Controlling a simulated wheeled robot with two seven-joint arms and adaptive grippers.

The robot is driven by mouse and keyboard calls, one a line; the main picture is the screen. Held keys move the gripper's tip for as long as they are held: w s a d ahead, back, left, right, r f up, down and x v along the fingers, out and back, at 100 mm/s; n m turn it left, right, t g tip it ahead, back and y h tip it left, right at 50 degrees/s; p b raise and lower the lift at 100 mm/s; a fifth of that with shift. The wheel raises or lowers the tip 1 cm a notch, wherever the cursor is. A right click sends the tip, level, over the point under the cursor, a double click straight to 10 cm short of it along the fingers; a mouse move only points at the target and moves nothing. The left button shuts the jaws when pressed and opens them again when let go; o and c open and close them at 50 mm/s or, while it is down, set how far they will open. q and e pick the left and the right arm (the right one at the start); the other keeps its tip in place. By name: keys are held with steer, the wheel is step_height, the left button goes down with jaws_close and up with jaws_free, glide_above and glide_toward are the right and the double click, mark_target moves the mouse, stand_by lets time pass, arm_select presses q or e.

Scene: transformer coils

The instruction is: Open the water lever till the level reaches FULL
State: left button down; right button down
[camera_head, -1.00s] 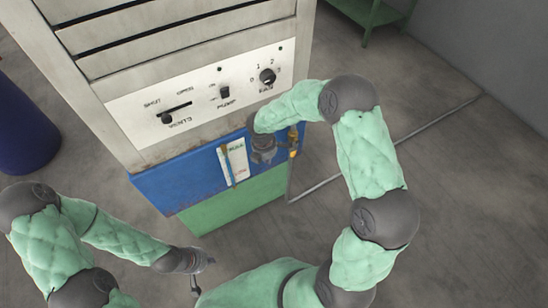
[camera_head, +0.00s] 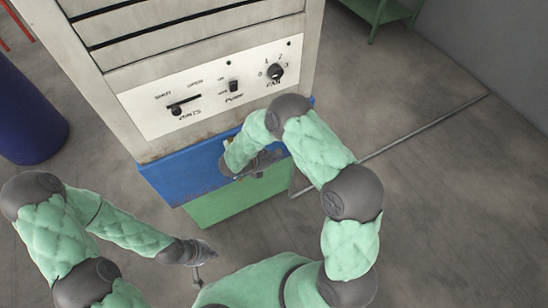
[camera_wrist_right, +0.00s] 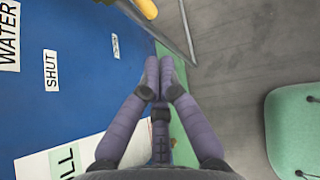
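In the right wrist view, part of a yellow lever (camera_wrist_right: 147,8) shows at the top edge beside the blue panel (camera_wrist_right: 80,95). The panel bears a WATER label (camera_wrist_right: 8,35), a SHUT label (camera_wrist_right: 50,70) and a white plate (camera_wrist_right: 62,160) whose visible letters read "LL". My right gripper (camera_wrist_right: 161,75) has its fingertips together, with nothing seen between them, below and apart from the lever. In the head view, my right gripper (camera_head: 243,174) is in front of the blue panel; the arm hides the lever and most of the gauge. My left gripper (camera_head: 205,266) hangs away from the cabinet.
The cabinet's upper front has a vents slider (camera_head: 184,105), a power switch (camera_head: 233,86) and a fan knob (camera_head: 275,72). A dark blue drum (camera_head: 28,120) stands at left. A green stand (camera_head: 380,14) is at the back. The floor at right is clear.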

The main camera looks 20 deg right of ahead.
steer(key=d+r+b+x, duration=0.1)
steer(key=b+x, duration=0.1)
steer(key=x, duration=0.7)
steer(key=shift+w+d, duration=0.25)
steer(key=shift+d, duration=0.05)
steer(key=shift+b, duration=0.3)
steer(key=d+f+h+b, duration=0.1)
steer(key=b, duration=0.2)
steer(key=shift+d, duration=0.15)
